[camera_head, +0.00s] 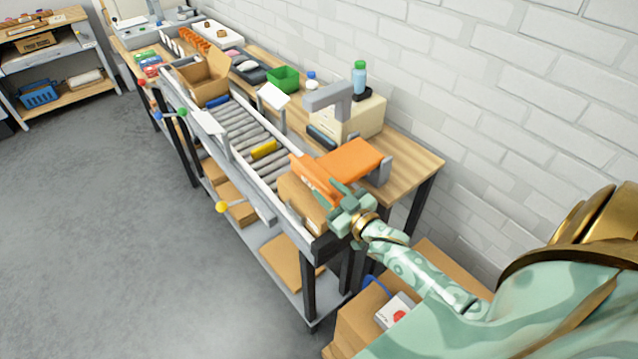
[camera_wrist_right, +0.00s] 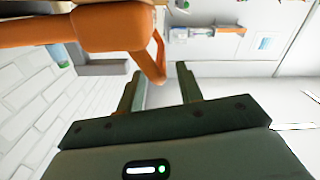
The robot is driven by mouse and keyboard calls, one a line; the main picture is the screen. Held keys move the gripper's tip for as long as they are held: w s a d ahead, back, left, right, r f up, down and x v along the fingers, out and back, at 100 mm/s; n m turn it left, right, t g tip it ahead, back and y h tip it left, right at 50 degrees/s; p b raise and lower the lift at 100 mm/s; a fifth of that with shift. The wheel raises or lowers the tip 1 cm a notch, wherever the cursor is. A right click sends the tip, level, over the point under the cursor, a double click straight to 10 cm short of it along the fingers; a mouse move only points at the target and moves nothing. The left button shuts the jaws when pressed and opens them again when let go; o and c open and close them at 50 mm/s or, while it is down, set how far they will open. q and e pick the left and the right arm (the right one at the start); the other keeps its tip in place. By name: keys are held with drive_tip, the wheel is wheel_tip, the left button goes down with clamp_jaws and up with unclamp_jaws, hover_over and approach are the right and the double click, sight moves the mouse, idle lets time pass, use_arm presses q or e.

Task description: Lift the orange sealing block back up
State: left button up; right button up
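The orange sealing block (camera_head: 352,157) is at the near end of the roller conveyor, next to grey brackets, with its front part over a cardboard box (camera_head: 303,203). In the right wrist view the block (camera_wrist_right: 108,28) fills the upper left, and its thin orange handle (camera_wrist_right: 156,58) hangs down from it. My right gripper (camera_head: 340,197) is at the block's near side. In the wrist view its two fingers (camera_wrist_right: 158,78) stand apart, with the handle's end showing between them; no finger visibly presses on it. My left gripper is not in view.
A grey-armed beige machine (camera_head: 352,117) and a blue bottle (camera_head: 359,75) stand behind the block. An open carton (camera_head: 203,80) and a yellow item (camera_head: 263,149) are along the conveyor (camera_head: 240,128). A brick wall runs behind; the floor at left is clear.

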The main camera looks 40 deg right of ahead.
drive_tip(key=shift+w+a, duration=0.1)
drive_tip(key=shift+w, duration=1.85)
